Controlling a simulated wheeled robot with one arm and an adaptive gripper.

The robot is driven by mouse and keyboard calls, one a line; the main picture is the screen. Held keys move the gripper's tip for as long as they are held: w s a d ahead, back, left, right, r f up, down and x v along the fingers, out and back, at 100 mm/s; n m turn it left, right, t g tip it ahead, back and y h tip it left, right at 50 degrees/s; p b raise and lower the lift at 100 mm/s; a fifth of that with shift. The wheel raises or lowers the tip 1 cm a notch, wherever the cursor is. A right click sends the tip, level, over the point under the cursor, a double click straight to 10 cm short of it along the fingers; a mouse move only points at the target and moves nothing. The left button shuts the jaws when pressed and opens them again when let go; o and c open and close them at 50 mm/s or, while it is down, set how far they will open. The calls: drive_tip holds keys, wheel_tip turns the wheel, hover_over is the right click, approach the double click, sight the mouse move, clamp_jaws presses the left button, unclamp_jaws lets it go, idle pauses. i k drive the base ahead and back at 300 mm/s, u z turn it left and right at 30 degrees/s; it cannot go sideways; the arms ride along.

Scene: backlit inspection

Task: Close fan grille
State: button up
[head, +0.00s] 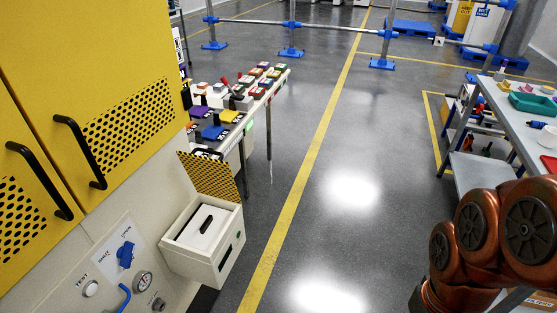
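A yellow perforated flap (214,176), which looks like the fan grille, stands raised and tilted at the back edge of a white box (221,250). The box is open at the top, and a white piece with a dark slot (201,228) shows inside it. The box is fixed to or right beside the cabinet front at lower left. My copper-coloured arm shows at the lower right, well apart from the flap. My gripper is not in view.
Yellow cabinet doors (122,125) with black handles fill the left. Below them are a blue knob (125,254) and a gauge (143,281). A cluttered table (251,110) stands behind the box, and a grey bench (520,122) at right. The middle floor is clear.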

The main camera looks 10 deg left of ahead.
sight(210, 176)
drive_tip(key=z, duration=0.35)
drive_tip(key=i, duration=2.25)
drive_tip(key=u, duration=3.5)
drive_tip(key=k, duration=0.6)
drive_tip(key=u, duration=0.8)
drive_tip(key=i, duration=0.7)
drive_tip(key=z, duration=0.05)
